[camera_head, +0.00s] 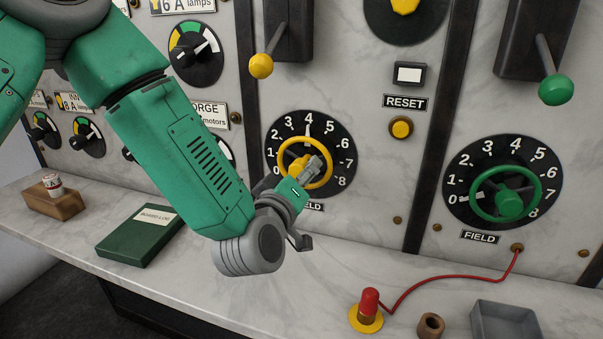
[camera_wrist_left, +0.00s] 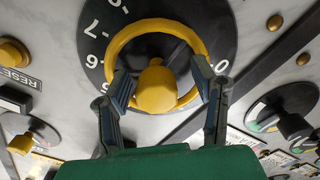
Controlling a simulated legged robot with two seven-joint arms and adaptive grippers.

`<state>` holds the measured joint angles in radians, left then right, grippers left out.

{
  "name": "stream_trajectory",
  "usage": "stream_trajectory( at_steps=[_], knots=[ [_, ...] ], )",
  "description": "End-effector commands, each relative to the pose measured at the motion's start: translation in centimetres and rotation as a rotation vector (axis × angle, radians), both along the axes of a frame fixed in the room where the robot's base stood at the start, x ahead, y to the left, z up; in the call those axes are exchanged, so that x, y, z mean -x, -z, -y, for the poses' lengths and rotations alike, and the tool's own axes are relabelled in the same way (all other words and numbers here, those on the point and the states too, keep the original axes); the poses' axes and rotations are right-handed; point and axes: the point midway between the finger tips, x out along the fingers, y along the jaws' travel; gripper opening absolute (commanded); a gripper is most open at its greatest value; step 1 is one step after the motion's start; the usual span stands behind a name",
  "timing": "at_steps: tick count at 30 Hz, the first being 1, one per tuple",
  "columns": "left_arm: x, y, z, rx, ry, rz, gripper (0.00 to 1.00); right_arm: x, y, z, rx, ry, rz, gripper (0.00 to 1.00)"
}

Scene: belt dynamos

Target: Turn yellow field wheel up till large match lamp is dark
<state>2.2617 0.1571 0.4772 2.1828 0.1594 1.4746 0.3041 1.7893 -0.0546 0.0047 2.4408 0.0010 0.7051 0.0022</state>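The yellow field wheel (camera_head: 329,178) sits on a black dial (camera_head: 337,130) numbered 0 to 8, mid-panel in the head view. My left gripper (camera_head: 293,176) is at this wheel, partly covering it and the dial's lower left. In the left wrist view, the gripper's (camera_wrist_left: 160,72) two fingers stand wide apart, one on each side of the yellow hub, overlapping the yellow wheel's rim (camera_wrist_left: 152,26). I cannot tell whether they touch it. The wheel's pointer cannot be made out. No large match lamp is identifiable. My right gripper is out of view.
A green field wheel (camera_head: 541,187) is at right. A yellow-knobbed lever (camera_head: 261,66) and a green-knobbed lever (camera_head: 556,90) hang above.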

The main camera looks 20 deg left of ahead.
Motion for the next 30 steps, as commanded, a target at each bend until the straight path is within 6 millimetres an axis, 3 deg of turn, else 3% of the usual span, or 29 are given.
stream_trajectory(
  at_steps=[8, 21, 30],
  knots=[
    [0.7, -0.3, 0.0, 0.001, 0.0, 0.007, 0.52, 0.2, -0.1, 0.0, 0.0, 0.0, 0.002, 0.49],
    [6.9, 0.0, -0.2, 0.001, 0.001, 0.001, 0.52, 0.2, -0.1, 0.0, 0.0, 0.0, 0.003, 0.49],
    [7.3, 0.0, -0.3, 0.001, -0.001, 0.002, 0.52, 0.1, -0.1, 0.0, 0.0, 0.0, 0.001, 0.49]
  ],
)
